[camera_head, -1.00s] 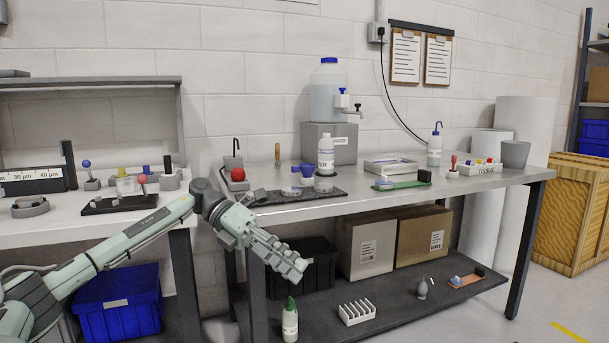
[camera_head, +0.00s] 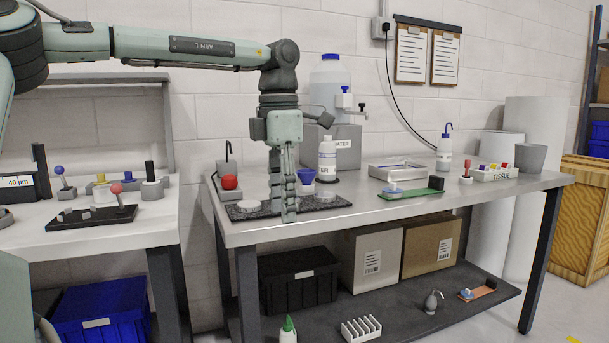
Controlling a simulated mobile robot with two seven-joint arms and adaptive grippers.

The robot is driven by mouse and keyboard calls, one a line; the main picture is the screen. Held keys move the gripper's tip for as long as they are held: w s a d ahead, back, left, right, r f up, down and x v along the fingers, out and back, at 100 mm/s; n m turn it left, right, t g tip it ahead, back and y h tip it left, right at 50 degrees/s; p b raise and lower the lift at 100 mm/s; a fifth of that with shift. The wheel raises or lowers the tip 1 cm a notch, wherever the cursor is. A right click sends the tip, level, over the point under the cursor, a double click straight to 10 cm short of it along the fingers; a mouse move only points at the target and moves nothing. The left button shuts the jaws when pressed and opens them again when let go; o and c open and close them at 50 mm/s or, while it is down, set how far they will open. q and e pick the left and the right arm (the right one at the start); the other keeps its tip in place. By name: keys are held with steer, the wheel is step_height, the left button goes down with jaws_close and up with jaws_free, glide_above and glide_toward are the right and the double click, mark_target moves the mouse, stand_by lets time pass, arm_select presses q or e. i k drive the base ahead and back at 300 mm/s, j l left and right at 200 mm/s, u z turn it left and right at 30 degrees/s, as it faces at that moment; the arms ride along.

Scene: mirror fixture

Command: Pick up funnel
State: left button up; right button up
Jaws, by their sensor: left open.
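The funnel's left edge is close to the fingers in the picture; I cannot tell the gap in depth. My right gripper is not in view.
A white bottle (camera_head: 327,158) stands behind the funnel. Pale dishes (camera_head: 248,206) lie on the mat. A red ball-topped tool (camera_head: 229,182) stands at the left, a green board (camera_head: 412,190) at the right. A large water container (camera_head: 330,88) stands behind.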

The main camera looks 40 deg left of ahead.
mark_target(306, 176)
steer(key=i+j, duration=0.6)
steer(key=j, duration=0.15)
steer(key=i+j, duration=0.65)
steer(key=j, duration=0.15)
